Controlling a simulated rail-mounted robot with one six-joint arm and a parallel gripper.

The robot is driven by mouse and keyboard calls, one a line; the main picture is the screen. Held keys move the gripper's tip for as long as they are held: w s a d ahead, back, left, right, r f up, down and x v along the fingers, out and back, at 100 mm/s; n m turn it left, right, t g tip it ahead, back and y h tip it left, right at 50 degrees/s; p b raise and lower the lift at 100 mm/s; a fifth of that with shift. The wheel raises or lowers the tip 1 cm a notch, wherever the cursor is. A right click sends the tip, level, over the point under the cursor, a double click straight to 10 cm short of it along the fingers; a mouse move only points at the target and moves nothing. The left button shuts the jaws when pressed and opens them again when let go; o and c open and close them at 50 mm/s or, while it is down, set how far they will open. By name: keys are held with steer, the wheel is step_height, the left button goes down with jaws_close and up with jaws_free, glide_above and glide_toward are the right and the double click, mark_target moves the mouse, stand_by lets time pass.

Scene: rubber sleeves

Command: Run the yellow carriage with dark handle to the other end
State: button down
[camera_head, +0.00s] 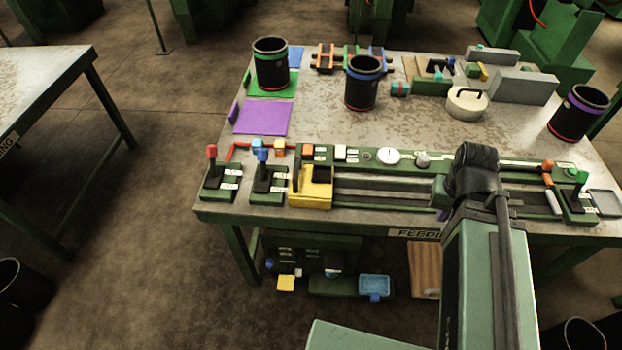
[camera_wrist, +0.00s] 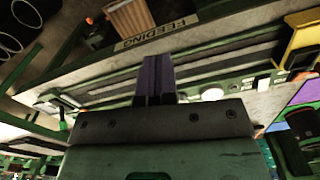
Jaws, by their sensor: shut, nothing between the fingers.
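The yellow carriage (camera_head: 312,196) sits at the left end of the dark rails (camera_head: 385,190) on the green track along the table's front edge. Its dark handle (camera_head: 296,177) stands up at its left side. In the wrist view the yellow carriage (camera_wrist: 303,32) is at the upper right, partly cut off by the frame edge. My gripper (camera_wrist: 158,64) is shut and empty, over the track and well to the right of the carriage.
Two lever boxes, red-knobbed (camera_head: 218,178) and blue-knobbed (camera_head: 266,182), stand just left of the carriage. A green-knobbed lever box (camera_head: 577,202) is at the right. Small controls, including a white dial (camera_head: 388,156), line the track's back. Black bins (camera_head: 362,88) stand farther back.

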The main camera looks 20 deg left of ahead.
steer(key=c, duration=1.8)
jaws_free()
steer(key=shift+o, duration=1)
steer(key=shift+a, duration=0.35)
steer(key=o, duration=0.5)
steer(key=w+a+n, duration=0.1)
steer(key=w+a, duration=0.1)
steer(key=a, duration=0.4)
steer(key=w+a+n, duration=0.1)
steer(key=w+a, duration=0.2)
steer(key=a, duration=0.3)
steer(key=w+a+n, duration=0.1)
steer(key=w+a, duration=0.1)
steer(key=a, duration=0.5)
steer(key=shift+w+r+n+y, duration=0.25)
steer(key=shift+w+n+y, duration=0.05)
steer(key=shift+w, duration=0.1)
steer(key=shift+o, duration=0.2)
steer(key=m+y, duration=0.1)
steer(key=y, duration=0.1)
glide_toward(297, 166)
steer(key=b+x, duration=0.9)
steer(key=b, duration=0.1)
steer(key=shift+f, duration=0.25)
steer(key=shift+r, duration=0.2)
steer(key=shift+c, duration=0.2)
jaws_close()
